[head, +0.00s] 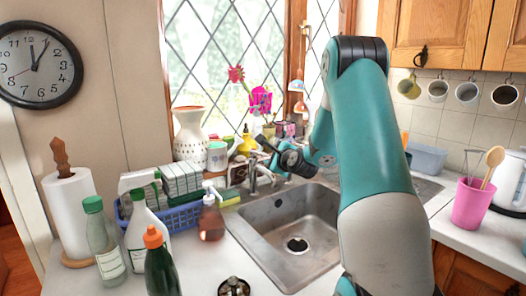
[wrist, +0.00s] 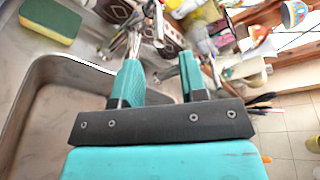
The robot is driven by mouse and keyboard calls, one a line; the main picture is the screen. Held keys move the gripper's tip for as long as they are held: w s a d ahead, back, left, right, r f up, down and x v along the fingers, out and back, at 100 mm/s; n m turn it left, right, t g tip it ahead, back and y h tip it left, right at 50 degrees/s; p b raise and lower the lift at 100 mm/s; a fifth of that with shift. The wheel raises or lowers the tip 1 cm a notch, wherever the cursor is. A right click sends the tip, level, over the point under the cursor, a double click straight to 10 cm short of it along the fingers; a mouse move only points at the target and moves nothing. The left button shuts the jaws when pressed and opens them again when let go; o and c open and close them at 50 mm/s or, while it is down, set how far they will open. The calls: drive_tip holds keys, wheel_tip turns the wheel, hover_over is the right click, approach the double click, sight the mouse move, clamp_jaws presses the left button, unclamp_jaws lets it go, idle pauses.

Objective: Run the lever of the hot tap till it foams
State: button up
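The metal tap (head: 253,181) stands at the back rim of the steel sink (head: 262,222). Its thin metal parts also show in the wrist view (wrist: 158,24), just beyond my fingertips. My gripper (head: 264,153) is above the back of the sink, close over the tap. In the wrist view my gripper (wrist: 161,68) has its two teal fingers apart, with nothing clearly held between them. The left finger lies close to a thin metal piece of the tap; I cannot tell if they touch. I cannot make out which lever is the hot one. No running water or foam shows.
A soap bottle (head: 211,216), a blue basket (head: 176,211) and a green-yellow sponge (wrist: 50,20) are left of the sink. Bottles stand at the front left. Patterned pots and flowers (head: 260,99) crowd the sill behind the tap. A pink cup (head: 468,205) is at right.

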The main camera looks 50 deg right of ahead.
sight(266, 155)
drive_tip(key=p+x, duration=0.1)
drive_tip(key=x, duration=0.6)
drive_tip(key=shift+w+d+f+p, duration=0.1)
drive_tip(key=shift+w+p, duration=0.25)
drive_tip(key=shift+p, duration=0.05)
clamp_jaws()
